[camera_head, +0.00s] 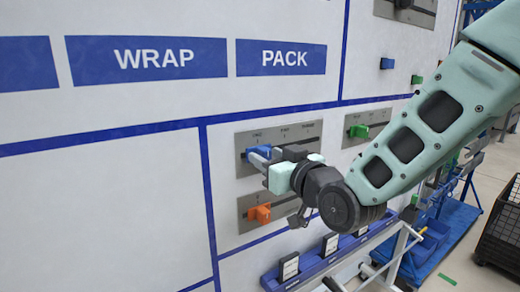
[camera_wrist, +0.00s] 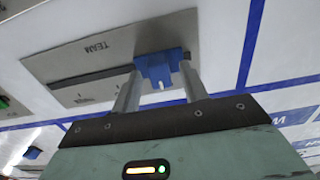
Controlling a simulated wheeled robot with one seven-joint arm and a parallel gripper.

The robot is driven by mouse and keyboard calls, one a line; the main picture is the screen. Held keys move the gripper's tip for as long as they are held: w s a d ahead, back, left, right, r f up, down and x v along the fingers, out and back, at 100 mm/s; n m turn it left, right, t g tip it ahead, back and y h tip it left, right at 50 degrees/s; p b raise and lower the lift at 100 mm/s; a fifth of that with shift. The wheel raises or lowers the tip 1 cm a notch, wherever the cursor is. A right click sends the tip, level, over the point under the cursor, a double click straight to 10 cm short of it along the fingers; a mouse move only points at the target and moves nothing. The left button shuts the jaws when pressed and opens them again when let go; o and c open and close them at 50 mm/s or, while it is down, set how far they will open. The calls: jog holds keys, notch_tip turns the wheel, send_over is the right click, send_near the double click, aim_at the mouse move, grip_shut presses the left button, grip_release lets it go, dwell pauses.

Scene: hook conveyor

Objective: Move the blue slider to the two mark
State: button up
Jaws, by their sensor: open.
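The blue slider (camera_head: 259,152) is on the upper grey panel (camera_head: 243,169), at the left end of its slot in the head view. Small marks stand above the slot, too small to read surely. My gripper (camera_head: 263,156) is at the slider with its jaws open. In the wrist view, which is turned over, the blue slider (camera_wrist: 158,68) lies between the two fingertips (camera_wrist: 160,82), with a finger on each side. Whether either finger touches it I cannot tell. My gripper hides part of the slot in the head view.
A lower panel holds an orange slider (camera_head: 259,213). A panel to the right holds a green slider (camera_head: 359,131). Below, a blue rail (camera_head: 300,268) carries several cards. A pale tubular frame stands at the lower right.

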jog(key=shift+w+a, duration=0.1)
jog(key=shift+w, duration=0.05)
grip_shut()
jog(key=w+d+b, duration=0.1)
jog(key=d, duration=0.1)
jog(key=w+d+b, duration=0.1)
jog(key=d, duration=0.1)
jog(key=w+d+b, duration=0.1)
jog(key=w+d, duration=0.1)
jog(key=shift+w+d, duration=0.1)
jog(key=shift+d, duration=0.05)
grip_release()
